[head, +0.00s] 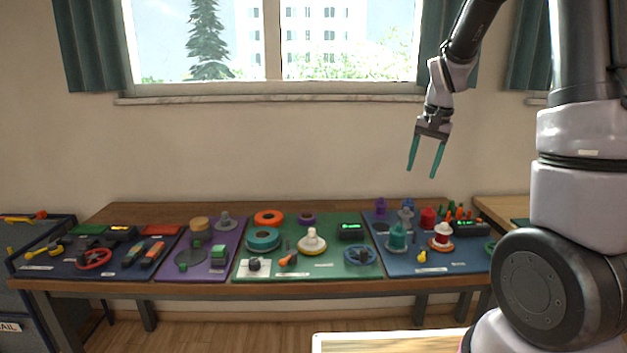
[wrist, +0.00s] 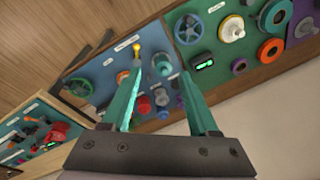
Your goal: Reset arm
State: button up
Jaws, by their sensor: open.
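My gripper (head: 426,160) hangs in the air in the head view, above the right part of the long wooden table (head: 150,212) and in front of the wall. Its two teal fingers point down, spread apart, with nothing between them. In the wrist view my gripper (wrist: 165,100) also shows open and empty, its fingers reaching toward the boards, which appear tilted and at a distance. It touches nothing. My upper arm comes in from the top right of the head view.
The table carries a dark blue board (head: 60,268), a purple board (head: 185,273), a green board (head: 310,268) and a blue board (head: 455,266) with spools and knobs. A cabinet (head: 30,300) stands at left. A pale surface (head: 390,342) lies in front. Air around the gripper is clear.

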jog(key=s+a+r+n+t, duration=0.1)
jog(key=s+a+r+t, duration=0.1)
jog(key=s+r, duration=0.5)
jog(key=s+a+r+n+t+y, duration=0.1)
jog(key=s+r+t, duration=0.2)
jog(key=s+r, duration=0.5)
jog(key=s, duration=0.6)
jog(key=shift+s+a+r, duration=0.3)
jog(key=shift+s+a, duration=0.05)
jog(key=shift+s, duration=0.05)
